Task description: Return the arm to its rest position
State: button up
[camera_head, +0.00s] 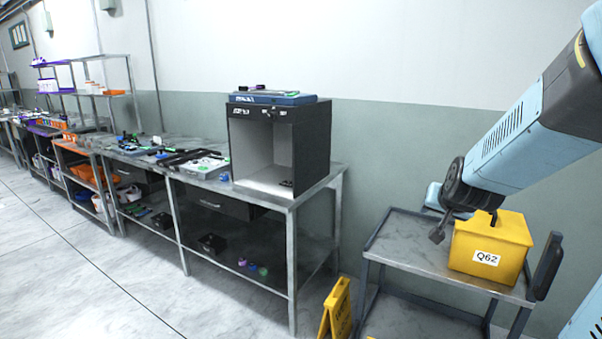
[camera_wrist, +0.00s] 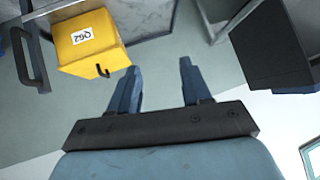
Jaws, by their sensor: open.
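My gripper (camera_wrist: 158,66) shows in the wrist view with its two blue fingers spread apart and nothing between them. In the head view my light-blue arm reaches in from the right edge. The box sits on a grey metal cart (camera_head: 405,255). In the wrist view the box (camera_wrist: 88,50) appears upside down at the upper left, apart from the fingers.
A long metal workbench (camera_head: 268,197) runs along the wall at left, with an open-fronted dark cabinet (camera_head: 311,147) on its near end. A yellow floor sign (camera_head: 337,311) stands between bench and cart. The floor (camera_head: 80,270) at left is clear.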

jog(key=s+a+r+n+g+y, duration=0.1)
jog(key=s+a+r+n+g, duration=0.1)
jog(key=s, duration=0.8)
jog(key=s+a+r+n+g+y, duration=0.1)
jog(key=s+a+r, duration=0.4)
jog(key=s, duration=0.5)
jog(key=shift+s+a+n+g, duration=0.35)
jog(key=shift+a+n+g, duration=0.25)
jog(key=shift+a+n, duration=0.45)
jog(key=shift+d+r, duration=0.1)
jog(key=shift+c, duration=0.5)
